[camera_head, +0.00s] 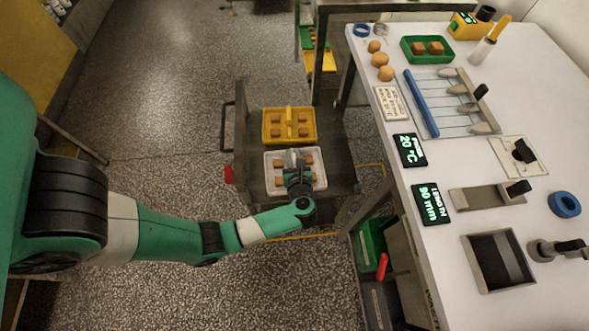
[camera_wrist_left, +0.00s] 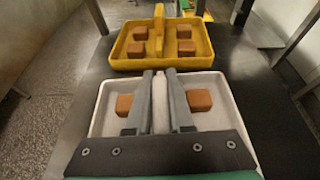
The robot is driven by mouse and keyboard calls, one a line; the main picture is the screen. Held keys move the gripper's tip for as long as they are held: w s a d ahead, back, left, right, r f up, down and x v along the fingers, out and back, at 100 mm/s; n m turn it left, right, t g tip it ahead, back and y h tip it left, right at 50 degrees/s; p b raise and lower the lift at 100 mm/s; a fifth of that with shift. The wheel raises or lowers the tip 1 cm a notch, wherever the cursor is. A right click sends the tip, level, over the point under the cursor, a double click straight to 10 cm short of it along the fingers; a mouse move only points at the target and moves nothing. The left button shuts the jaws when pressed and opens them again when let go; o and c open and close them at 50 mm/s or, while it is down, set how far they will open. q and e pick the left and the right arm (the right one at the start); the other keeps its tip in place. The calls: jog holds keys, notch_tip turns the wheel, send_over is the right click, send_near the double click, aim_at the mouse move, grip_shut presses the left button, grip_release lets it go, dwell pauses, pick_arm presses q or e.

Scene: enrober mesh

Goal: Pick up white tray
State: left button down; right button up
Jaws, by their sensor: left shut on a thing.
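The white tray (camera_head: 320,180) lies on a dark cart shelf, with several brown blocks in it. In the left wrist view the white tray (camera_wrist_left: 99,124) fills the lower middle, and a white upright handle (camera_wrist_left: 160,100) rises at its centre. My left gripper (camera_head: 293,160) is over the middle of the tray. Its two grey fingers (camera_wrist_left: 160,88) are shut on the handle, one on each side. The fingers and wrist hide part of the tray and some blocks. My right gripper is not in view.
A yellow tray (camera_head: 266,138) with several brown blocks sits just behind the white tray on the cart (camera_head: 338,150). A white worktable (camera_head: 450,160) with tools, displays and a green tray (camera_head: 404,50) stands to the right. A green bin (camera_head: 370,243) is below its edge.

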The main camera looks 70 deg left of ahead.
pick_arm(q)
jog(key=shift+r, duration=0.1)
dwell(0.3)
notch_tip(320, 180, up, 9)
jog(key=p, duration=0.6)
jog(key=shift+r, duration=0.4)
